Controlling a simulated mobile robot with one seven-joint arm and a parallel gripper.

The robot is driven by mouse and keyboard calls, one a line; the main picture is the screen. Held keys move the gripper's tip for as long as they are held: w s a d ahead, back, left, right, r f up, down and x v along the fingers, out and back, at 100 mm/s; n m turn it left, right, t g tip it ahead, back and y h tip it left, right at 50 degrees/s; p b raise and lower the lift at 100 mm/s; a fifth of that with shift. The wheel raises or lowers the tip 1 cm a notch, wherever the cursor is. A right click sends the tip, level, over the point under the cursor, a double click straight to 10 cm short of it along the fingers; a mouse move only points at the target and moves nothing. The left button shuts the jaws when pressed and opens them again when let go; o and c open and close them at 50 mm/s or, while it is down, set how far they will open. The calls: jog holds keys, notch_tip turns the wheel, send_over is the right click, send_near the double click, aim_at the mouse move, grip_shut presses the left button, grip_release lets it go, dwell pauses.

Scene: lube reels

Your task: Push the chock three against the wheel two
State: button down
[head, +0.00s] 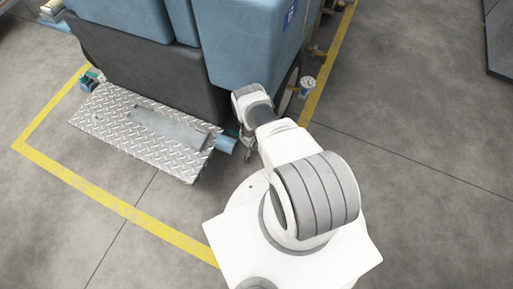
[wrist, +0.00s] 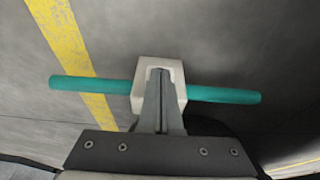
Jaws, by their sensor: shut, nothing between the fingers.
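In the wrist view a pale grey block (wrist: 144,72) with a long teal bar (wrist: 222,95) through it lies on the grey floor; it looks like the chock, but I see no number. My gripper (wrist: 161,72) is shut and empty, its fingertips overlapping the block's middle; I cannot tell whether they touch it. In the head view my gripper (head: 247,153) is low beside the cart, mostly hidden by my arm. A bit of teal (head: 235,133) shows there. A dark rounded part under the cart's right side (head: 288,94) may be a wheel; I cannot tell which.
The cart with blue tanks (head: 245,40) stands at the top. Its diamond-plate step (head: 105,115) juts out left of my gripper, with a light blue cylinder (head: 226,144) at its end. A yellow floor line (head: 110,202) surrounds the cart.

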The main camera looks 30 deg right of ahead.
jog(key=shift+w+d, duration=0.4)
jog(key=shift+d, duration=0.05)
jog(key=shift+r, duration=0.1)
